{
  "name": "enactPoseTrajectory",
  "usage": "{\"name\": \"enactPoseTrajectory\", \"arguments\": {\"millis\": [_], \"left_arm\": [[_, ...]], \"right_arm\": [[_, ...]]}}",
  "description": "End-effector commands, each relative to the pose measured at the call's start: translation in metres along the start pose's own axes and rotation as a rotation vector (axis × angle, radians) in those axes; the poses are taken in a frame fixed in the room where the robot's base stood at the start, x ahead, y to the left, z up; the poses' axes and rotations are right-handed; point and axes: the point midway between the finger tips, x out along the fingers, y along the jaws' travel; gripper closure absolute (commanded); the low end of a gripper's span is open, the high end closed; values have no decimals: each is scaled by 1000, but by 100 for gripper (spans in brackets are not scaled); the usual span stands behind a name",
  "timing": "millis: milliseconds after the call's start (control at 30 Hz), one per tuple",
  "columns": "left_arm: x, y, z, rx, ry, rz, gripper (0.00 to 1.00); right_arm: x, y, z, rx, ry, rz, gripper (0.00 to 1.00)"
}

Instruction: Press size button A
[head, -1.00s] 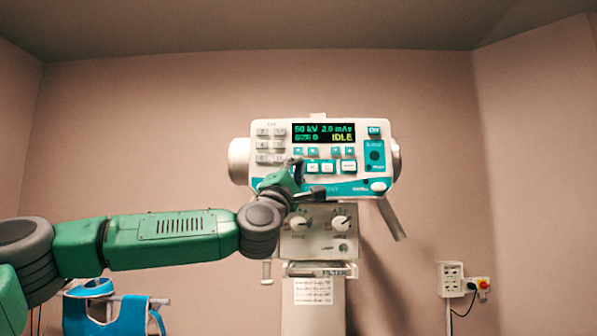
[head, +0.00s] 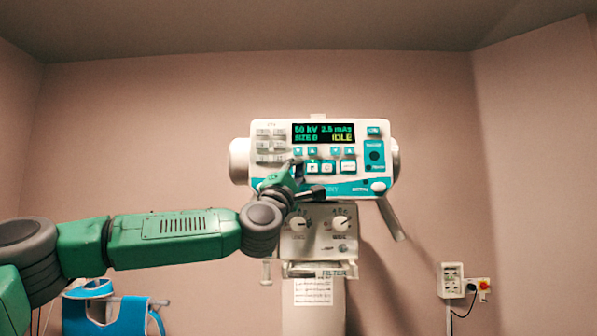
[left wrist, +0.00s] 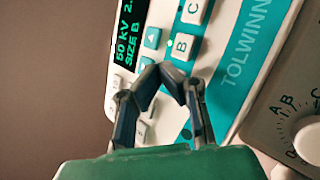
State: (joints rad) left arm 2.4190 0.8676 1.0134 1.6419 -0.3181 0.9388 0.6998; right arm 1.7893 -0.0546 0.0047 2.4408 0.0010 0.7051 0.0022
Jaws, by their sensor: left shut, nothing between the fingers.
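The white and teal control panel (head: 262,185) faces me in the head view. Its display (head: 323,132) reads 50 kV, 2.5 mAs and IDLE; in the left wrist view the display (left wrist: 128,40) shows SIZE B. Size buttons B (left wrist: 182,46) and C (left wrist: 193,12) are visible in the left wrist view, with a green light beside B. Button A is not visible; my fingers cover the spot below B. My left gripper (left wrist: 165,80) is shut and empty, its tips at the panel by the button row; I cannot tell whether they touch. My right gripper is out of view.
Below the panel is a collimator box with two knobs (head: 298,224). Grey keys (head: 270,145) lie left of the display. A blue apron (head: 135,315) hangs at lower left.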

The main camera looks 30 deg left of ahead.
Motion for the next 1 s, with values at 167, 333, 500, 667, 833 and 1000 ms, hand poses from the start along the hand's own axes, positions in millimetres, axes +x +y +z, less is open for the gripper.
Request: {"name": "enactPoseTrajectory", "arguments": {"millis": [167, 333, 500, 667, 833, 1000], "left_arm": [[2, -2, -2, 1, 1, 0, 100], [2, -2, -2, 0, 1, 0, 100], [1, -1, -2, 0, 1, 0, 100], [-4, 2, 1, 0, 0, 2, 100], [-10, 6, 5, 0, 0, 1, 100], [-10, 7, 6, 0, 1, 1, 100]], "right_arm": [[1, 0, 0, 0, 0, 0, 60], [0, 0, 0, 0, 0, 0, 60], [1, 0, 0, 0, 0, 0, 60], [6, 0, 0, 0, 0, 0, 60], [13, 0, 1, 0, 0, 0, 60], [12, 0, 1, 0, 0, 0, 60]]}}
